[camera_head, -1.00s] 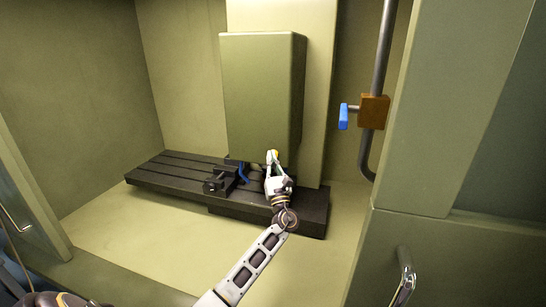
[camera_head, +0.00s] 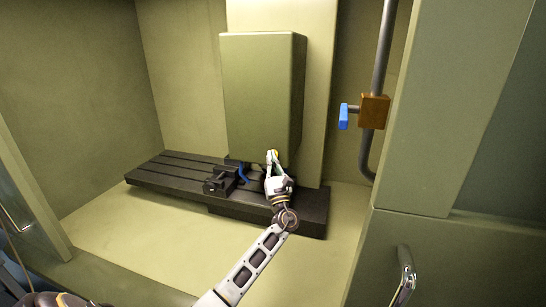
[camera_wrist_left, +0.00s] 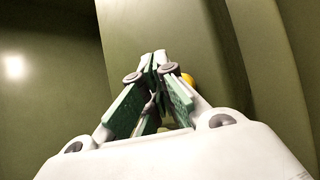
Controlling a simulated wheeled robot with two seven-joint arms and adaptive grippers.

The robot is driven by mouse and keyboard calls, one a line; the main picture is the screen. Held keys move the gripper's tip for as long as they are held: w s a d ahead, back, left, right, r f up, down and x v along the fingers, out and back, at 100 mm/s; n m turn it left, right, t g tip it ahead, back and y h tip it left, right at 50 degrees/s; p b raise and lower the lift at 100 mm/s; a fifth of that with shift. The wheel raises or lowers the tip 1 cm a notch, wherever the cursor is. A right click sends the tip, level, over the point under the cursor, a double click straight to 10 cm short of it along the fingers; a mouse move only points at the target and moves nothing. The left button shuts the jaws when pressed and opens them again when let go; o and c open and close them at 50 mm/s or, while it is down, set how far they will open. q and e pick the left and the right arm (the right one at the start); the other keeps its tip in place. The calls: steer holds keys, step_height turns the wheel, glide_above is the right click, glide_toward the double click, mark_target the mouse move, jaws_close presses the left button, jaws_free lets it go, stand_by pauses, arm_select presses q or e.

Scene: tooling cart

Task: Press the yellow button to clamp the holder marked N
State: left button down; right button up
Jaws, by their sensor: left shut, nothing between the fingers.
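The yellow button (camera_wrist_left: 187,79) shows as a small rounded yellow piece just right of my fingertips in the left wrist view, partly hidden behind a finger. In the head view only a speck of yellow shows by the fingertips, at the lower edge of the green machine head (camera_head: 262,95). My left gripper (camera_head: 272,156) is shut and empty, its tips up at that lower edge. It also shows in the left wrist view (camera_wrist_left: 158,60), with green pads together at the tips. I cannot tell whether it touches the button. No holder or N mark can be made out. My right gripper is not in view.
A dark slotted table (camera_head: 160,174) lies below the machine head, with a black vise (camera_head: 217,184) and a blue curved piece (camera_head: 243,173) close left of my gripper. A pipe (camera_head: 383,45) with a blue-handled valve (camera_head: 344,117) stands at right. The pale floor in front is clear.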

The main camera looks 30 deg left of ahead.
arm_select(q)
steer(key=shift+w+a+b, duration=0.2)
steer(key=shift+w+b, duration=0.5)
steer(key=shift+w, duration=0.15)
stand_by(1.2)
steer(key=shift+s+d, duration=0.1)
steer(key=shift+s, duration=0.15)
steer(key=shift+s+d+p, duration=0.1)
steer(key=shift+s+p, duration=0.2)
steer(key=shift+s, duration=0.3)
steer(key=shift+s, duration=0.1)
stand_by(0.4)
steer(key=s, duration=0.2)
steer(key=s+d+p, duration=0.1)
steer(key=s, duration=0.1)
steer(key=shift+s+d, duration=0.1)
steer(key=shift+s, duration=0.3)
stand_by(1.1)
